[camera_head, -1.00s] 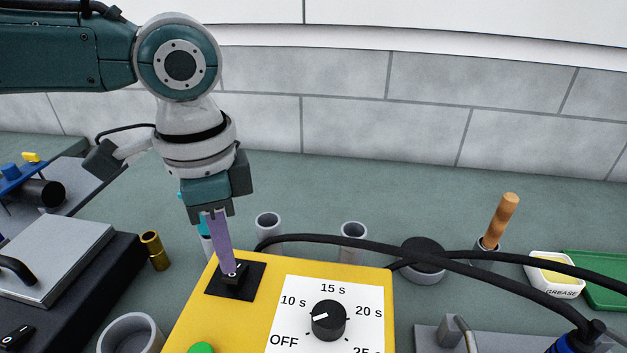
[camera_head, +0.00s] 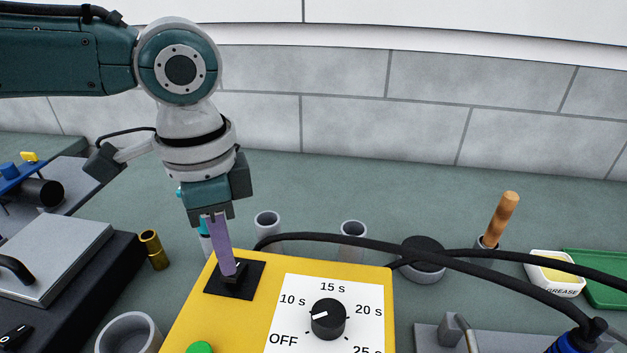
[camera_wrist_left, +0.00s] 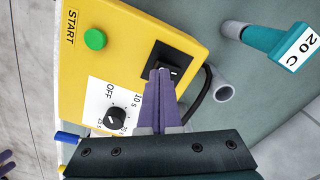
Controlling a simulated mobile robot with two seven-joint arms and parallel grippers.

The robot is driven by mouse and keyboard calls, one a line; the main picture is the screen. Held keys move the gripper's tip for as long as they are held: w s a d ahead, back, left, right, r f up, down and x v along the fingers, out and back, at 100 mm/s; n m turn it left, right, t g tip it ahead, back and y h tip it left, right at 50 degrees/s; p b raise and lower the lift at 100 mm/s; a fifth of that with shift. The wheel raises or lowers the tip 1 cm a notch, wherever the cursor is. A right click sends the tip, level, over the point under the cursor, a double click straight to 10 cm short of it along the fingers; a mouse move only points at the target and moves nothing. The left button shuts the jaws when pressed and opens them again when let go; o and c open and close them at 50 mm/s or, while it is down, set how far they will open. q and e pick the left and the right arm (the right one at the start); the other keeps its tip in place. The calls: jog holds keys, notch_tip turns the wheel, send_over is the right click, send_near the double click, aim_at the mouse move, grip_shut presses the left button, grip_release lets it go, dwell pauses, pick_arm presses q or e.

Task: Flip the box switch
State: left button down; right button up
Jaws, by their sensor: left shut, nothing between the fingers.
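The yellow box (camera_head: 240,325) stands at the front centre, with a black rocker switch (camera_head: 237,287) on a black plate near its top left corner. My left gripper (camera_head: 230,272) points down with its purple fingers together and empty, their tips at the switch and seemingly touching it. The fingers partly hide the switch. In the left wrist view the shut fingertips (camera_wrist_left: 162,75) lie over the switch (camera_wrist_left: 169,68), whose white mark shows only in part.
The box also bears a black timer dial (camera_head: 328,319) and a green button (camera_head: 200,348). A black cable (camera_head: 340,238) runs behind the box. Grey cups (camera_head: 268,222) stand behind it, and a brass cylinder (camera_head: 154,250) stands to the left.

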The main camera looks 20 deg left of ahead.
pick_arm(q)
jog(key=shift+f+b, duration=0.4)
jog(key=shift+f, duration=0.3)
jog(key=shift+r, duration=0.1)
notch_tip(320, 180, up, 7)
jog(key=p, duration=0.8)
dwell(0.5)
